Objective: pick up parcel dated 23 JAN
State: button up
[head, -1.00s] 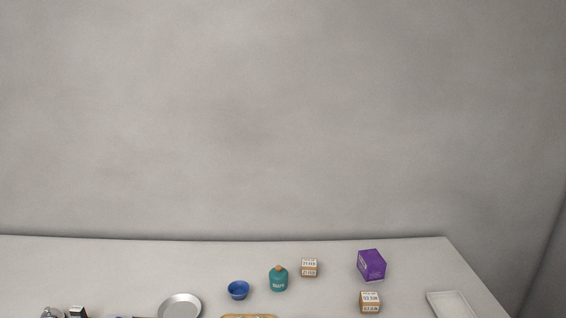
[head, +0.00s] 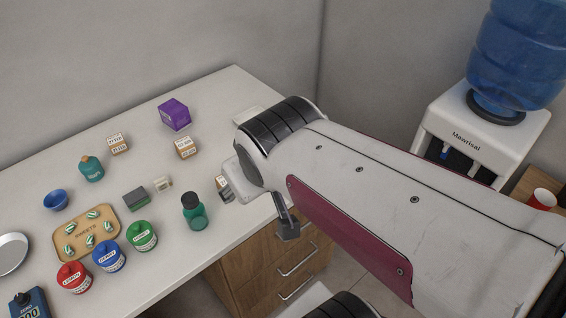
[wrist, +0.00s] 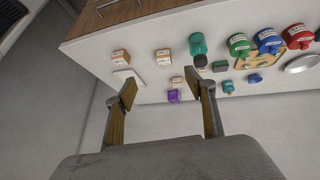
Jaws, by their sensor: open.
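Several small brown parcels with white labels stand on the counter. In the head view, one parcel (head: 118,145) is at the back and another (head: 185,148) is right of it. A third parcel (head: 221,182) is partly hidden by my gripper (head: 257,212). In the wrist view, two parcels, one at left (wrist: 121,57) and one at right (wrist: 163,57), stand near the counter's edge, and a smaller-looking one (wrist: 177,82) is farther off. I cannot read 23 JAN on any label. My gripper (wrist: 160,86) is open and empty, above the counter's right part.
A purple box (head: 174,115), a teal bottle (head: 91,168), a dark green bottle (head: 195,212), a green-grey box (head: 135,199) and a pale small block (head: 163,184) stand around. A wooden tray (head: 62,243) and several jars are at left. A water dispenser (head: 478,135) stands right.

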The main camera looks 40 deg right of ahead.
jog(key=w+d+f+t+h, duration=0.1)
jog(key=w+d+f, duration=0.2)
jog(key=w+d, duration=0.35)
jog(key=w+d+f+t+h, duration=0.1)
jog(key=w+d+f, duration=0.2)
jog(key=d, duration=0.7)
jog(key=d+f+t+y, duration=0.1)
jog(key=f, duration=0.2)
jog(key=d+f+t+y, duration=0.1)
jog(key=f, duration=0.3)
jog(key=d+f+n+y, duration=0.1)
jog(key=d+f, duration=0.1)
jog(key=f, duration=0.1)
jog(key=shift+s+d+f+t, duration=0.1)
jog(key=shift+s+f+t, duration=0.25)
jog(key=shift+t, duration=0.05)
jog(key=shift+s+a+f+t+y, duration=0.4)
jog(key=shift+s+f+t+y, duration=0.1)
jog(key=shift+y, duration=0.1)
jog(key=shift+w, duration=0.1)
jog(key=shift+x, duration=1.2)
